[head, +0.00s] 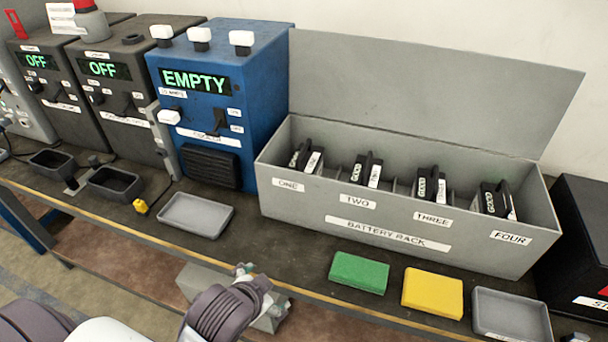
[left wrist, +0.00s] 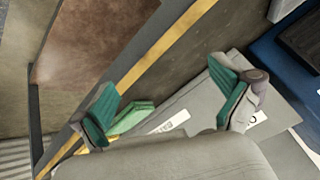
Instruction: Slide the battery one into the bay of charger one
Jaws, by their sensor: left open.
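Battery one (head: 306,158) is a black block with a handle, standing in the slot labelled ONE at the left end of the grey battery rack (head: 345,232). Two dark grey chargers (head: 105,72) (head: 40,65) stand at the left, both displays reading OFF; their small labels are too small to read. My left gripper (head: 246,275) is low at the front edge of the bench, apart from the rack. In the left wrist view my left gripper (left wrist: 170,108) has its green-padded fingers wide apart with nothing held. My right gripper is not seen.
Batteries two (head: 366,168), three (head: 431,184) and four (head: 497,200) fill other rack slots. A blue unit (head: 215,85) reading EMPTY stands beside the rack. A grey tray (head: 196,214), green block (head: 358,272), yellow block (head: 432,292) and second tray (head: 512,314) lie in front.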

